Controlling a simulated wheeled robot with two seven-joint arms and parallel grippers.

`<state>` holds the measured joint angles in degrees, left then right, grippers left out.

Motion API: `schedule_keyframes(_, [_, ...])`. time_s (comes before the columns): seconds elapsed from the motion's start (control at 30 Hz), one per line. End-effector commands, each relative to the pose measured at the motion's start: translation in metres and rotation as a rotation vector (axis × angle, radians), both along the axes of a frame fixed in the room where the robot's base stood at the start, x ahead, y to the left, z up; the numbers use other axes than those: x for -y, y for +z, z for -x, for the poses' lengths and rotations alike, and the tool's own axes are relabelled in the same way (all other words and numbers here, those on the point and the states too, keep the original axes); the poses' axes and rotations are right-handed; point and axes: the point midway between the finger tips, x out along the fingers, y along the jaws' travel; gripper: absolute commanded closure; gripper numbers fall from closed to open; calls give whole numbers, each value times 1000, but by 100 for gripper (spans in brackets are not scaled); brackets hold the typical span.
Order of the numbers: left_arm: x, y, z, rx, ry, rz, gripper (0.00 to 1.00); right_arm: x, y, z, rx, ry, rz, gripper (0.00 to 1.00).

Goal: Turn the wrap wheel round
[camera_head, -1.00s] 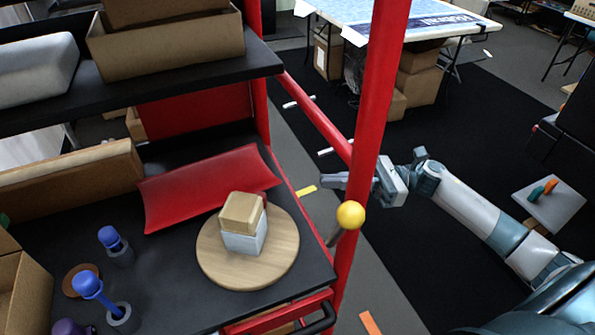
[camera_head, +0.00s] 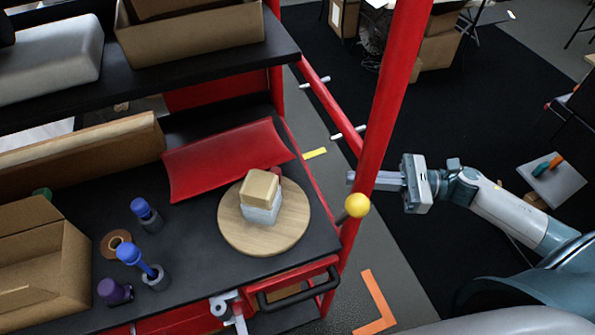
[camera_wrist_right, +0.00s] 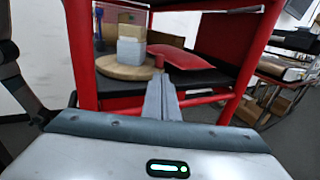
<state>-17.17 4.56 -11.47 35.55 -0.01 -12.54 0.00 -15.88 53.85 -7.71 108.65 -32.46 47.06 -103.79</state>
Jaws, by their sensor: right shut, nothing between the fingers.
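The wrap wheel, a round pale wooden disc (camera_head: 240,236), lies flat on the black cart shelf. A tan box (camera_head: 260,185) sits on a grey-white block (camera_head: 261,208) on the disc. A small red piece (camera_head: 275,172) shows behind the box; it also shows at the wheel's edge in the right wrist view (camera_wrist_right: 160,62). My right gripper (camera_head: 352,179) is shut and empty, level by the red upright post, right of the wheel and apart from it. In the right wrist view its fingers (camera_wrist_right: 162,85) point toward the wheel. My left gripper is not in view.
The red post (camera_head: 390,100) with a yellow ball (camera_head: 357,205) stands between my right arm and the wheel. A red cushion-shaped piece (camera_head: 225,158) lies behind the wheel. Blue-topped tools (camera_head: 145,212) and an open carton (camera_head: 40,260) stand left. A black handle (camera_head: 300,290) is in front.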

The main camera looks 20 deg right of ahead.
Motion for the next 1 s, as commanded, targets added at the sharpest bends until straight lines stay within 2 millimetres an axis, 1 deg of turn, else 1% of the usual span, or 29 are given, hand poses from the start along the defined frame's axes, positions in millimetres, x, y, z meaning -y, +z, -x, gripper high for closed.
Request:
schedule_keyframes(0.17, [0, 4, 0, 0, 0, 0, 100, -5, 1, -3, -1, -1, -1, 100])
schedule_keyframes(0.37, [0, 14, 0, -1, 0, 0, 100, -23, 4, -11, 1, 0, -2, 100])
schedule_keyframes(0.57, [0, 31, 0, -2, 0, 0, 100, -51, 6, -23, 2, 1, -2, 100])
schedule_keyframes(0.8, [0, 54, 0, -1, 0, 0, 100, -91, 6, -41, 0, 0, -3, 100])
schedule_keyframes(1.0, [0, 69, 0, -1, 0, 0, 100, -115, 5, -51, 1, 0, -2, 100])
